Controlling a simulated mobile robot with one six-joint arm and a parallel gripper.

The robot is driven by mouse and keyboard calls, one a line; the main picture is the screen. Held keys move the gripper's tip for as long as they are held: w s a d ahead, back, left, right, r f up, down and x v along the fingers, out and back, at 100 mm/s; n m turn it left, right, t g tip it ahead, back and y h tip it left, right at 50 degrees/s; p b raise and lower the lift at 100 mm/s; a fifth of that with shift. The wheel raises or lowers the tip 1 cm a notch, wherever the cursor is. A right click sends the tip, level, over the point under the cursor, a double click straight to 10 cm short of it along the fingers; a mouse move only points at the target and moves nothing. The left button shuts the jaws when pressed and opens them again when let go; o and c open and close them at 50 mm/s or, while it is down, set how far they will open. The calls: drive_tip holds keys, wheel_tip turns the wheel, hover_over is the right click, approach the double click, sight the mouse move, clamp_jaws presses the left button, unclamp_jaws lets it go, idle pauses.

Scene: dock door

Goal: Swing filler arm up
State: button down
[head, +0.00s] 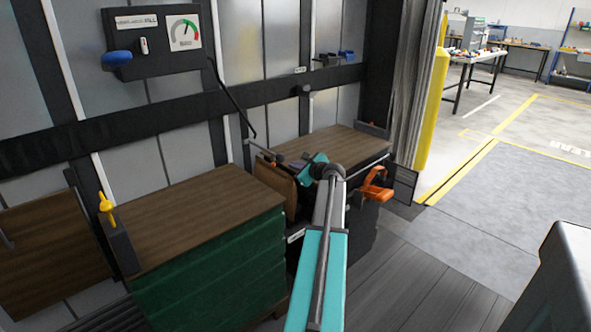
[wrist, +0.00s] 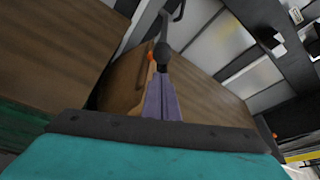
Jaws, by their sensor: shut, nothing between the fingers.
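The filler arm looks like a thin grey rod (head: 262,151), running from the hanging black hose (head: 232,98) toward my gripper (head: 291,164). In the wrist view a dark round knob (wrist: 163,52) at the rod's lower end sits just beyond the tips of my gripper (wrist: 162,97). The purple fingers are shut with nothing between them. I cannot tell whether they touch the knob. A small orange part (wrist: 150,58) is left of the knob.
A wood-topped green load (head: 205,265) stands left of the gap, another wood-topped load (head: 335,143) right of it. A panel with a dial (head: 152,42) hangs on the left wall. An orange tool (head: 375,186) is right of my arm. Open floor lies at the right.

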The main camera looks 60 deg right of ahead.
sight(287, 172)
drive_tip(key=shift+x, duration=3.05)
